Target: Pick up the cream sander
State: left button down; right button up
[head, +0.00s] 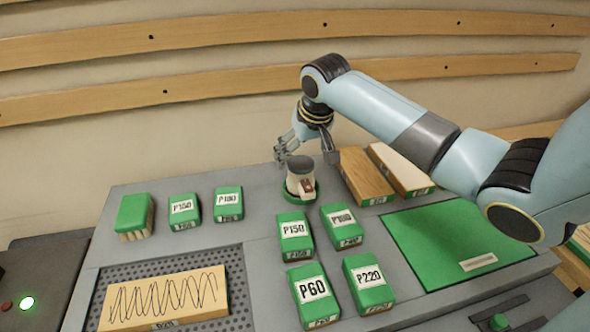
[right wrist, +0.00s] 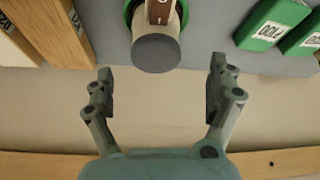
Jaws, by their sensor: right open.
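The cream sander (head: 299,180) stands upright on a round green base at the back middle of the grey bench. It has a grey top and a brown and white patch on its side. In the right wrist view the sander (right wrist: 156,50) is at the top middle, its grey top toward me. My right gripper (head: 306,150) is open just above and behind the sander's top in the head view. In the right wrist view its two fingers (right wrist: 160,88) are spread wide, with the sander beyond and between their tips, not gripped. My left gripper is not in view.
Green-topped grit blocks (head: 295,232) stand in front of and left of the sander. Two wooden boards (head: 366,177) lie close on its right, beside a green mat (head: 445,240). A scribbled board (head: 165,298) lies on a perforated panel. The slatted wall is behind.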

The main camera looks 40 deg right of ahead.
aim_at(302, 163)
jog(key=shift+x, duration=0.85)
jog(key=x, duration=0.4)
jog(key=shift+d+f, duration=0.2)
jog(key=shift+w+f, duration=0.2)
jog(key=shift+f, duration=0.25)
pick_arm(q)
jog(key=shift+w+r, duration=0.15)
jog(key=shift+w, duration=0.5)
pick_arm(e)
jog(key=c, duration=0.4)
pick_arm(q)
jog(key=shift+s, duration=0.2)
pick_arm(e)
jog(key=shift+d+r, duration=0.1)
jog(key=c, duration=1.4)
